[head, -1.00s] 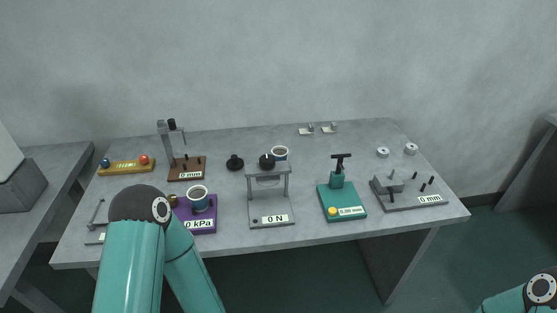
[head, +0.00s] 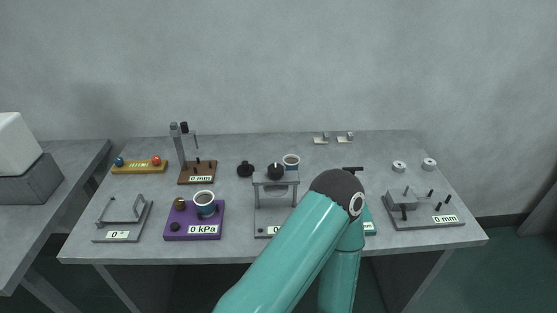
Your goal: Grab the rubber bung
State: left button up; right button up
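A black, knob-topped piece (head: 246,170) stands on the grey table, left of the press frame; it looks like the rubber bung, but it is small and I cannot be sure. A similar dark round piece (head: 276,172) sits at the top of the grey press frame (head: 285,188). Neither gripper shows. A bent teal arm of mine, seemingly the left, rises from the bottom edge in front of the press and the green device; its gripper is out of sight. The right arm is out of view.
A purple kPa stand (head: 178,232) holds a cup (head: 205,203). Another cup (head: 291,161) is behind the press. A brown gauge stand (head: 190,178), yellow rack (head: 125,169) and grey mm fixture (head: 425,220) stand around. The table's back middle has free room.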

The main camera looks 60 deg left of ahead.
aim_at(245, 169)
jog(key=u, duration=0.55)
jog(key=k, duration=1.3)
jog(key=u, duration=0.95)
jog(key=i, duration=0.95)
jog(key=z, duration=0.45)
